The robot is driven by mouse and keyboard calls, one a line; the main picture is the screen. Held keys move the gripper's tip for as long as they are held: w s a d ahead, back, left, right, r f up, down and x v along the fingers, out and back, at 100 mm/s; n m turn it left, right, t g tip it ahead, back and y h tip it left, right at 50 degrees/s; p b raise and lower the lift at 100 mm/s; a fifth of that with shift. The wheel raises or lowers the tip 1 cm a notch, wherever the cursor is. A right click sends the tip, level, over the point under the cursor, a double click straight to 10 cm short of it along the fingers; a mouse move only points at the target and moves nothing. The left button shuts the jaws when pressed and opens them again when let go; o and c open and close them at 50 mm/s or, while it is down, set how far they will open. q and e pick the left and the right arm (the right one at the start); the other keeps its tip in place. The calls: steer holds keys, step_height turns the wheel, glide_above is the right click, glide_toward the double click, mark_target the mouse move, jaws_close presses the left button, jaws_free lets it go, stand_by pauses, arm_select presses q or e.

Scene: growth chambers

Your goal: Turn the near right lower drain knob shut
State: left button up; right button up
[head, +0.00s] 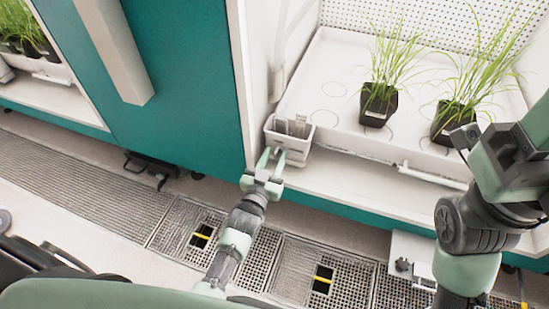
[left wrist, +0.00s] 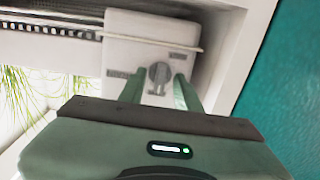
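A round dark grey knob (left wrist: 159,72) with a pale fitting below it is on the face of a small white box (left wrist: 120,55) in the left wrist view. In the head view the white box (head: 300,152) is at the chamber's front left corner. My left gripper (head: 271,156) points at the box's front. In the left wrist view its two green fingers (left wrist: 159,88) are apart, one on each side of the knob, with visible gaps, so it looks open around or just before the knob. Contact cannot be told. My right arm shows at the right; its gripper is outside the view.
A white tray (head: 335,75) behind the box holds potted grass (head: 379,100). A teal panel (head: 190,90) stands left of the box. Another dark knob (head: 402,264) is on a low white fitting at the right. Floor grating (head: 110,200) has open square holes (head: 322,280).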

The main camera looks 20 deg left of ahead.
arm_select(q)
jaws_close()
